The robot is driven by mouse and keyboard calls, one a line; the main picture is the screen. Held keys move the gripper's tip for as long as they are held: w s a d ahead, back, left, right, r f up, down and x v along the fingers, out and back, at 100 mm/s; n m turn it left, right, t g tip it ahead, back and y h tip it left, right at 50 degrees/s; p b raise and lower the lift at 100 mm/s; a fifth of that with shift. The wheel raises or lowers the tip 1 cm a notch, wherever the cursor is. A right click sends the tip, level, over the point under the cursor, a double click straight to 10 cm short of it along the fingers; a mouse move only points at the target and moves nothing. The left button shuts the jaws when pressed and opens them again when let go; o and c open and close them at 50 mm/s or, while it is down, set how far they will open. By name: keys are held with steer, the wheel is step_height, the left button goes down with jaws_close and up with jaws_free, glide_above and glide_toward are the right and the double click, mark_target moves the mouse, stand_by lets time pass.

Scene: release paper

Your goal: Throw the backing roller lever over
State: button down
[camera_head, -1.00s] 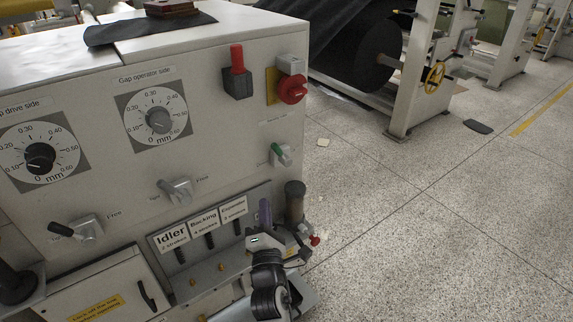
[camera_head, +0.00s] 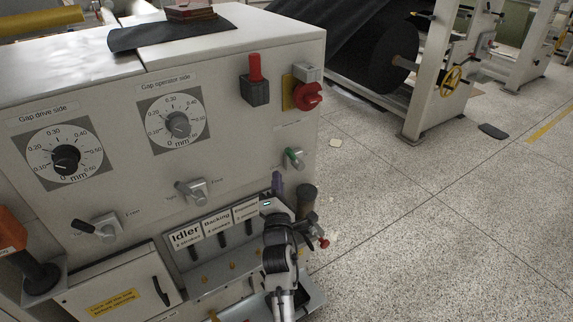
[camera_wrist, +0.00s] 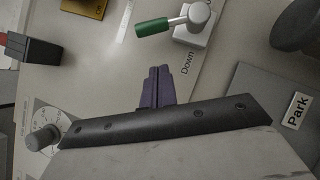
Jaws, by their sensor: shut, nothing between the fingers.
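A small green-handled lever (camera_head: 294,154) sits on a grey mount low at the right of the machine's front panel; the label above it is too small to read. In the wrist view its green handle (camera_wrist: 152,27) points left from the pivot, beside the word "Down". A separate lever (camera_head: 221,240) hangs under the "Backing" plate (camera_head: 217,219), between two similar levers. I cannot tell which is the backing roller lever. My gripper (camera_head: 278,181) has purple fingers, shut and empty, just below the green lever. In the wrist view the fingertips (camera_wrist: 158,72) are apart from it.
A red-handled switch (camera_head: 255,75) and a red rotary knob (camera_head: 308,96) are higher on the panel. A dark cylinder (camera_head: 307,199) stands right of my gripper. A "Park" label (camera_wrist: 298,110) shows in the wrist view.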

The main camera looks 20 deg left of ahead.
mark_target(293, 158)
steer(key=shift+w+d+r+p, duration=0.25)
steer(key=shift+w+r+p, duration=0.1)
steer(key=shift+w+p, duration=0.35)
steer(key=shift+w+d+r+p, duration=0.2)
steer(key=shift+w+r+p, duration=0.2)
steer(key=shift+p, duration=0.45)
steer(key=shift+w+d+r+p, duration=0.25)
steer(key=shift+w+r+p, duration=0.05)
steer(key=shift+w+p, duration=0.4)
